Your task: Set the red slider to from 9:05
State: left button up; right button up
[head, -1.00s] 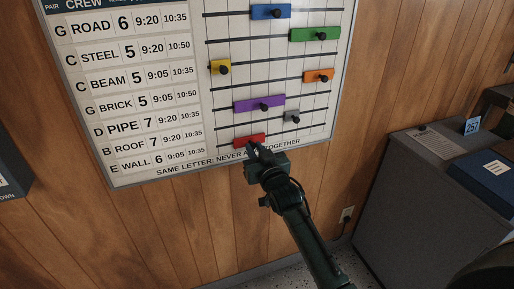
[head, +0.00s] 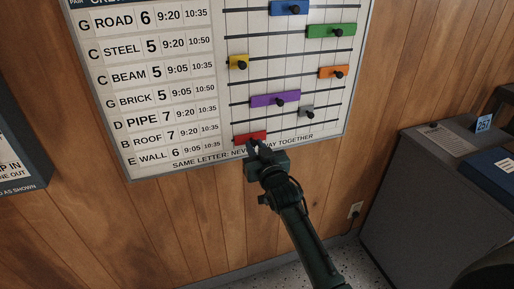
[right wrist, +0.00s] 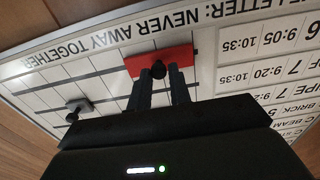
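The red slider (head: 250,138) is on the bottom row of the white board, beside the label "E WALL 6 9:05 10:35". It sits at the left end of its track. In the right wrist view the red slider (right wrist: 178,59) appears upside down, with its black knob (right wrist: 158,69) between my fingertips. My right gripper (head: 257,146) is at the slider, and its fingers (right wrist: 163,84) appear closed around the knob. The gripper hides part of the slider in the head view. My left gripper is not in view.
Purple (head: 263,101), grey (head: 306,112), orange (head: 333,72), yellow (head: 238,62), green (head: 330,31) and blue (head: 289,8) sliders are on the rows above. A grey cabinet (head: 420,190) stands at the right. Another board (head: 18,150) hangs at the left.

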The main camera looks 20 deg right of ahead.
jog(key=o, duration=0.4)
jog(key=shift+a, duration=0.25)
jog(key=shift+s+d, duration=0.1)
jog(key=shift+s, duration=0.3)
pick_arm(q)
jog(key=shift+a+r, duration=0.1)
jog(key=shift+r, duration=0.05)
pick_arm(e)
jog(key=s, duration=1.2)
jog(key=shift+s+d, duration=0.2)
jog(key=shift+s, duration=0.05)
